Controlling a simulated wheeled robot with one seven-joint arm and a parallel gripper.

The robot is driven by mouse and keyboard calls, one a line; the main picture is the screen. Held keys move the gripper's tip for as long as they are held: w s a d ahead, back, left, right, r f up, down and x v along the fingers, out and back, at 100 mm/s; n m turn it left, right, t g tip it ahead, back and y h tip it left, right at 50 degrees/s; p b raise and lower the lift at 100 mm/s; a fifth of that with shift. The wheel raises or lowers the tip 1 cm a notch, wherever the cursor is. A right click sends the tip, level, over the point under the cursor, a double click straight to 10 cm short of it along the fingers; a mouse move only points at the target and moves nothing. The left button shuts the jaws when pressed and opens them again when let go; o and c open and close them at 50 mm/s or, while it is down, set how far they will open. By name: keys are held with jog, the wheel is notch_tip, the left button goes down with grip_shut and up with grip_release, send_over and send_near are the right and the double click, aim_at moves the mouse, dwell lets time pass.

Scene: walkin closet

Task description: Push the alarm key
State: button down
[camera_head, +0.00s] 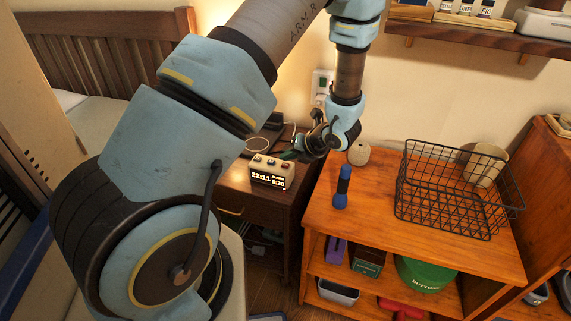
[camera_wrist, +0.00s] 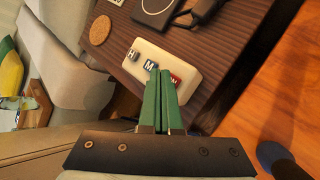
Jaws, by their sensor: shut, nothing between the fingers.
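A small pale alarm clock (camera_head: 268,178) reading 22:11 stands on the dark bedside table, with a row of keys on top. In the wrist view the clock's top (camera_wrist: 176,60) shows a dark key marked H (camera_wrist: 132,54), a dark key marked M (camera_wrist: 150,65) and a red key (camera_wrist: 176,79). The red key's marking is partly hidden by my fingers. My gripper (camera_head: 287,155) has green fingers, pressed together and empty. In the wrist view the fingertips (camera_wrist: 160,71) overlap the clock's top between the M key and the red key. I cannot tell whether they touch it.
The dark bedside table (camera_head: 232,180) also holds a dark device (camera_wrist: 155,10) and a round cork coaster (camera_wrist: 100,29). An orange shelf unit at right carries a blue flashlight (camera_head: 342,188), a small beige object (camera_head: 358,154) and a wire basket (camera_head: 445,223). A bed is at left.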

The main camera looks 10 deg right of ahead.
aim_at(288, 167)
notch_tip(288, 167, up, 6)
jog(key=p, duration=0.4)
jog(key=shift+p, duration=0.4)
jog(key=s+a+r+m+g+h, duration=0.3)
jog(key=s+a+r+m, duration=0.3)
jog(key=m, duration=1.1)
jog(key=s+a+r+m+g+h, duration=0.2)
jog(key=s+a+r+m, duration=0.4)
jog(key=m, duration=1.2)
jog(key=a+r, duration=0.4)
jog(key=a, duration=0.1)
jog(key=shift+s+g+h, duration=0.4)
